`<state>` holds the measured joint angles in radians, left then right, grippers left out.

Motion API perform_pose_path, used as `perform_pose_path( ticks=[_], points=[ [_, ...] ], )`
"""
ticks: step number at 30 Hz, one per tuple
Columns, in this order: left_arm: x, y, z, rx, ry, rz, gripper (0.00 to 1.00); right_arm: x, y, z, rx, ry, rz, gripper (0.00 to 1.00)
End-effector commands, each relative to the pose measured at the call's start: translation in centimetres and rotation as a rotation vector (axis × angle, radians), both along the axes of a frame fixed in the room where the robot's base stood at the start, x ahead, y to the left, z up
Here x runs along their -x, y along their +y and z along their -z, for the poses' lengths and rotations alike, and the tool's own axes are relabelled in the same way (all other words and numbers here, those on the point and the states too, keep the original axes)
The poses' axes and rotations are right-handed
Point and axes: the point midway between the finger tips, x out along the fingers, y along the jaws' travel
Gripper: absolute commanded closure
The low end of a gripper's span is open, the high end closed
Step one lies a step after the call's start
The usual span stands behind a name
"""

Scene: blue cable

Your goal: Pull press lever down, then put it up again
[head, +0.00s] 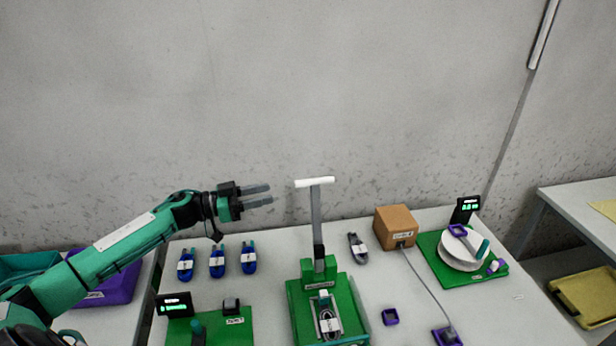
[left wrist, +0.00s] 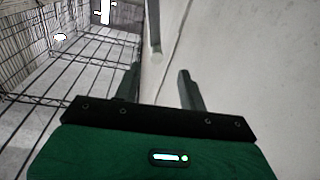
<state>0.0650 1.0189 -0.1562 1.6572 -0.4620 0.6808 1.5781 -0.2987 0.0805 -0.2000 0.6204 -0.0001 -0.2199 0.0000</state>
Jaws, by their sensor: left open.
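The press (head: 318,290) is a green block and base on the table, with a cable in its tray. Its lever (head: 317,220) is a grey upright arm with a white T-shaped handle (head: 315,182) at the top; it stands up. My left gripper (head: 270,194) is open and empty, left of the handle at about its height, with its fingers pointing right. It is apart from the lever in the head view. In the left wrist view the two fingers (left wrist: 160,82) are spread with nothing between them. My right gripper is not in view.
Several blue cable bundles (head: 217,262) lie left of the press. A cardboard box (head: 396,227) and a green station with a white spool (head: 463,250) stand at right. A small green station with a black display (head: 175,305) is at front left. A grey wall stands behind the table.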

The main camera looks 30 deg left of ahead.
Motion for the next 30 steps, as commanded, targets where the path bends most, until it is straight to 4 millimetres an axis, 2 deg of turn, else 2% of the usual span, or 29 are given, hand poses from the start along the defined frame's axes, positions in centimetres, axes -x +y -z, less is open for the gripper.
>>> perform_pose_path(
  ticks=[5, 11, 24, 30],
  points=[
    [0.5, 1.1, -1.3, -0.016, 0.039, 0.083, 0.59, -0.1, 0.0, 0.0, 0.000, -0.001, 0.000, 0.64],
    [-0.1, 0.2, -1.6, -0.013, 0.045, 0.093, 0.59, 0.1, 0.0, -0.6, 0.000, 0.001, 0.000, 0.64],
    [-5.0, -6.3, -1.9, -0.012, 0.042, 0.093, 0.59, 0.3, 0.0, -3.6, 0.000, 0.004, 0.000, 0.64],
    [-6.8, -8.7, -1.7, -0.014, 0.044, 0.091, 0.59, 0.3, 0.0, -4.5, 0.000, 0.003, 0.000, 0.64]
  ],
)
